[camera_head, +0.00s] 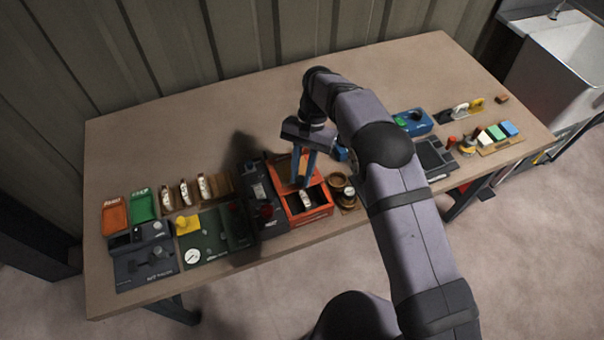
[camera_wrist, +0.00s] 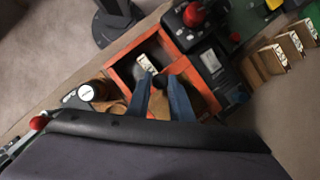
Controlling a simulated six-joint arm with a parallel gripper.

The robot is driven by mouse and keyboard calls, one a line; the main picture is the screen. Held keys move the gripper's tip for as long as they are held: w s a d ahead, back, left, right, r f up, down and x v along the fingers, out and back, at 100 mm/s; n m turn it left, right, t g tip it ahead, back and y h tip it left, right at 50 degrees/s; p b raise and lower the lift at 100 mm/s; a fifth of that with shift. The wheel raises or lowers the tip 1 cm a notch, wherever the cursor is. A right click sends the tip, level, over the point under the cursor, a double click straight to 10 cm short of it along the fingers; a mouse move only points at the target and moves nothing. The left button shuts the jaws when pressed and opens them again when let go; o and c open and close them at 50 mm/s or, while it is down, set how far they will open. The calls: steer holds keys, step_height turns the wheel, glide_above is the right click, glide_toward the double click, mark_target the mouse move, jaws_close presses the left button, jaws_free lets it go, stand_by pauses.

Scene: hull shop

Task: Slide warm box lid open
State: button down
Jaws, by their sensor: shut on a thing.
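The warm box (camera_head: 318,213) is an orange open-topped box near the front edge of the bench, also seen in the wrist view (camera_wrist: 124,77). Its tan lid (camera_wrist: 205,97) covers the rear part of the opening; the front part is uncovered. A white labelled item (camera_head: 306,200) shows inside the dark interior, and also in the wrist view (camera_wrist: 147,63). My gripper (camera_head: 302,184) reaches down over the box with blue fingers, which show in the wrist view (camera_wrist: 160,80). It is shut on the lid; the fingers hide the exact grip point.
A dark unit with a red knob (camera_head: 265,211) stands close at the box's left. Round brown containers (camera_head: 347,197) stand close at its right. White-labelled items in a wooden rack (camera_head: 185,192) are farther left. The rear of the bench (camera_head: 200,120) is clear.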

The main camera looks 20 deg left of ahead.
steer(key=c, duration=1.6)
jaws_free()
steer(key=shift+w+r, duration=0.1)
steer(key=shift+r, duration=0.05)
steer(key=shift+w+r+b, duration=0.25)
steer(key=shift+r+b, duration=0.25)
steer(key=shift+r, duration=0.05)
steer(key=shift+b+v, duration=0.6)
steer(key=shift+v, duration=2.35)
steer(key=shift+o, duration=0.2)
steer(key=shift+s, duration=0.15)
